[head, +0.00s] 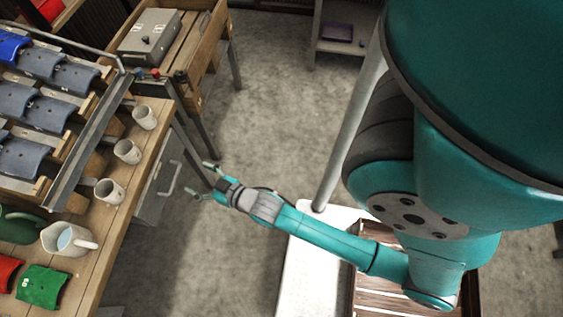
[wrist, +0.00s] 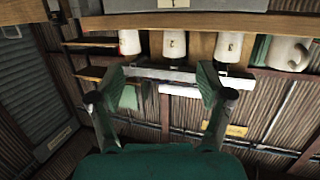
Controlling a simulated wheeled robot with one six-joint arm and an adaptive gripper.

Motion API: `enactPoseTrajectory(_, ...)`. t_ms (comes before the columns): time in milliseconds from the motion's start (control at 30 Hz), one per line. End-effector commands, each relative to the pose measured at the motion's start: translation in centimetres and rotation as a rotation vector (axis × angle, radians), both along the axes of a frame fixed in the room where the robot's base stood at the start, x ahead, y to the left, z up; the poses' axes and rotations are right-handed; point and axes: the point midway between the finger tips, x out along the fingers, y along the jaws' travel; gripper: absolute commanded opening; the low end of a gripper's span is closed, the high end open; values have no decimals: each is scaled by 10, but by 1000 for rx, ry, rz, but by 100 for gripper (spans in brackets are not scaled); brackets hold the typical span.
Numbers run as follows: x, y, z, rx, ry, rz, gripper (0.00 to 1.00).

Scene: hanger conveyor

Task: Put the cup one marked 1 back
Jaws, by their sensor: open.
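Three small white cups stand in a row along the edge of the wooden bench in the head view: a far one (head: 145,117), a middle one (head: 127,151) and a near one (head: 109,191). Three pale cups also show in the wrist view, at left (wrist: 130,42), middle (wrist: 174,46) and right (wrist: 229,47). Small dark marks show on some, but I cannot read which is 1. My gripper (head: 203,182) is open and empty, to the right of the bench edge and apart from the cups. Its two fingers (wrist: 160,86) are spread in the wrist view.
A larger white jug (head: 62,238) with bluish contents stands nearer on the bench (head: 115,228), beside a green can (head: 20,226). Racks of blue-grey tiles (head: 40,105) rise left of the cups. A grey box (head: 150,36) sits on a farther bench. Open floor lies right of the bench.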

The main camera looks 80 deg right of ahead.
Motion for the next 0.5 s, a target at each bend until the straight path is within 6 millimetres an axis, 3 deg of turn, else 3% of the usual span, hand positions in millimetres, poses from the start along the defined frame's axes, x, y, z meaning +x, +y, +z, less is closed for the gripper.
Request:
enactPoseTrajectory(33, -22, 13, -1, 4, 10, 20, 78)
enactPoseTrajectory(200, -83, 47, 10, 9, 26, 81, 78)
enactPoseTrajectory(500, -182, 87, 52, 17, 56, 183, 78)
